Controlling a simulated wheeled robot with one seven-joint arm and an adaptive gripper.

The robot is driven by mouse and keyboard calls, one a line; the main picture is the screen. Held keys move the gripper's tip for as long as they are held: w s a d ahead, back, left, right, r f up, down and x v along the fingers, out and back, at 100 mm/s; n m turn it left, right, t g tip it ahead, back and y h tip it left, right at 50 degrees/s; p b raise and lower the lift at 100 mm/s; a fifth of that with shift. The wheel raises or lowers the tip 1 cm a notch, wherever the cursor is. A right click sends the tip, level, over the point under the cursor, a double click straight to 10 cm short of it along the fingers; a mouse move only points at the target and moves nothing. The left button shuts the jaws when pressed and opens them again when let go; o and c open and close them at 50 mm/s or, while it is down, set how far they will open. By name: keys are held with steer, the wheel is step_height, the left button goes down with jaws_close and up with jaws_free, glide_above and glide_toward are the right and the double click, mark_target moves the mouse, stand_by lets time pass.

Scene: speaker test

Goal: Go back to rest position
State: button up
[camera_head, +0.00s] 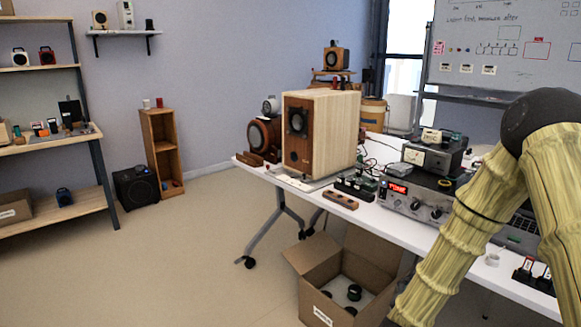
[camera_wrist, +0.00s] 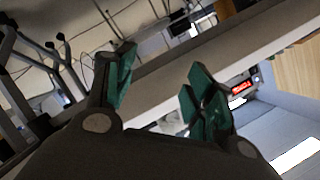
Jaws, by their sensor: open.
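My gripper (camera_wrist: 160,95) shows in the wrist view with its green-padded fingers spread apart and nothing between them. The wrist view is tilted, and the edge of the white table (camera_wrist: 160,85) runs diagonally behind the fingers. A red lit display (camera_wrist: 242,87) shows to the right of the fingers. In the head view my arm, with a yellow bamboo-like surface, bends at the right side in front of the table. My gripper is outside the head view.
The white table (camera_head: 412,217) carries a wooden speaker (camera_head: 335,130) and electronic units (camera_head: 408,197). An open cardboard box (camera_head: 318,275) stands on the floor below its front edge. A shelf rack (camera_head: 40,140) and a black speaker (camera_head: 136,187) stand at left. The floor between is clear.

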steer(key=s+a+f+n+g+y, duration=0.1)
steer(key=s+a+f+n+y, duration=0.1)
steer(key=s+a+f+n, duration=0.3)
steer(key=s+f+g+y, duration=0.1)
steer(key=s+f+y, duration=0.15)
steer(key=f, duration=0.55)
steer(key=s+a+f+n+g+y, duration=0.1)
steer(key=s+a+f+n+g, duration=0.3)
steer(key=s, duration=0.5)
steer(key=s+a+f+n+g+y, duration=0.1)
steer(key=s+f+n+g, duration=0.1)
steer(key=s+f, duration=0.65)
steer(key=s+a+f+n+g+y, duration=0.2)
steer(key=s+a+f+n, duration=0.1)
steer(key=s, duration=0.8)
steer(key=s+n+g+p, duration=0.1)
steer(key=s+n+g, duration=0.1)
steer(key=s, duration=0.4)
step_height(320, 180, up, 19)
steer(key=p, duration=1.8)
steer(key=shift+a+f+p, duration=0.2)
steer(key=shift+p, duration=0.15)
